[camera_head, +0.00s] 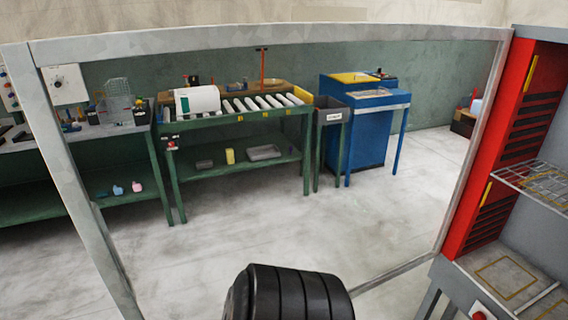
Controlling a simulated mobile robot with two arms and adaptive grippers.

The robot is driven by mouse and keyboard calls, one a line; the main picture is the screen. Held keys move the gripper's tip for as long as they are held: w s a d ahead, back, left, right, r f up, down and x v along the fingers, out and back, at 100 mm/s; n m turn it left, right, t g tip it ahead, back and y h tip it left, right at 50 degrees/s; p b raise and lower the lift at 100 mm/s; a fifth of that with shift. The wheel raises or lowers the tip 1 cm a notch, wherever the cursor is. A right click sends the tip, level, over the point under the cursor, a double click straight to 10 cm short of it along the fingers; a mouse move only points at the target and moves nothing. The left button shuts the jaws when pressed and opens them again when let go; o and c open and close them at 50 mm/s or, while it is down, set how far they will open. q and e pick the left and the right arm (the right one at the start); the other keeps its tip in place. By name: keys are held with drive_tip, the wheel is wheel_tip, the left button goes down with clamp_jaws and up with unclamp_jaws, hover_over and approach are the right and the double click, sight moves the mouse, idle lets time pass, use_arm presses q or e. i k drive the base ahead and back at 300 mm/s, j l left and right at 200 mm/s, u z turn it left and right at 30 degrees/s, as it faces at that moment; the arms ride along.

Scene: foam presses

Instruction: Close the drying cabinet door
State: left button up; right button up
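The drying cabinet (487,150) stands at the right edge, red outside with dark vent slots. Its grey interior and wire shelf (540,183) are exposed. A large grey metal door frame (270,37) meets the cabinet's front edge at upper right and swings far out to the left. Its panel is see-through, and the room shows through it. The door stands wide open. Its left upright (72,190) runs down to the lower left. I see no handle on it. Neither of my grippers is in view. A black ribbed part at bottom centre hides some of the lower frame.
Behind the door stand a green workbench (75,207), a green roller table (235,180), a dark grey bin (330,115) and a blue machine (365,130). The concrete floor between is clear.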

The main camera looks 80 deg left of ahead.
sight(24, 62)
drive_tip(key=k+j, duration=0.15)
drive_tip(key=k, duration=0.55)
drive_tip(key=k+j, duration=0.1)
drive_tip(key=k, duration=0.55)
drive_tip(key=k+j, duration=0.15)
drive_tip(key=j, duration=0.15)
drive_tip(key=k+j, duration=0.15)
drive_tip(key=j, duration=0.2)
drive_tip(key=k+j, duration=0.15)
drive_tip(key=j, duration=0.15)
drive_tip(key=k+j, duration=0.15)
drive_tip(key=j, duration=0.2)
drive_tip(key=i+j, duration=0.15)
drive_tip(key=j, duration=0.25)
drive_tip(key=i+j, duration=0.15)
drive_tip(key=j, duration=0.25)
drive_tip(key=i+j, duration=0.15)
drive_tip(key=j, duration=0.25)
